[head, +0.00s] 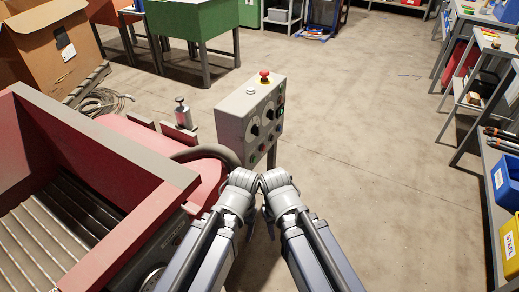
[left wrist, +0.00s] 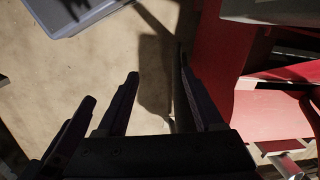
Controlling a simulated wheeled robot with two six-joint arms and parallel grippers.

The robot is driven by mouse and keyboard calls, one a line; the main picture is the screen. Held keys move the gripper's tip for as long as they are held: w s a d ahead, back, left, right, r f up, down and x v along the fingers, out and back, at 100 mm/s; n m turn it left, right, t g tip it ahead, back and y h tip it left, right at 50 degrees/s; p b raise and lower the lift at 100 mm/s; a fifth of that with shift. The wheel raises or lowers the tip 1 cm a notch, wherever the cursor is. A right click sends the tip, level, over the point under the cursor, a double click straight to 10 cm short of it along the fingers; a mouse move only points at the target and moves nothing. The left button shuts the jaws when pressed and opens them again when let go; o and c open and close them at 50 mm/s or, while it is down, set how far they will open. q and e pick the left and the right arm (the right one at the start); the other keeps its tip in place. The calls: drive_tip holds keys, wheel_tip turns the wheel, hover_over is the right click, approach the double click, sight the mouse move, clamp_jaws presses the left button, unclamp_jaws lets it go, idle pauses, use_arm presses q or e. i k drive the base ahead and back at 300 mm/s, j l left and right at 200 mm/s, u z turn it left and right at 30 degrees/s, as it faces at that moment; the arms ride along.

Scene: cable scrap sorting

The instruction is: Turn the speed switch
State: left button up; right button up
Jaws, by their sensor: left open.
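A grey control box (head: 250,115) stands on a post beside the red machine in the head view. Its front carries two black rotary knobs, a lower left one (head: 255,130) and an upper right one (head: 270,114), on pale dials, plus small coloured buttons. The labels are too small to read, so I cannot tell which is the speed switch. My left gripper (left wrist: 158,88) is open, with nothing visible between its dark fingers. In the head view both my arms end side by side just below the box, apart from the knobs. My right gripper's fingers are not discernible.
A red emergency button (head: 264,76) tops the box. The red machine (head: 105,150) with a slatted bed fills the left. A cardboard box (head: 50,55) and coiled cable (head: 102,101) lie behind. Shelves with blue (head: 505,183) and yellow (head: 511,246) bins line the right. Floor between is clear.

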sight(255, 130)
drive_tip(key=i+l+z, duration=0.15)
drive_tip(key=z, duration=0.25)
drive_tip(key=i+l+z, duration=0.1)
drive_tip(key=i+z, duration=0.15)
drive_tip(key=z, duration=0.2)
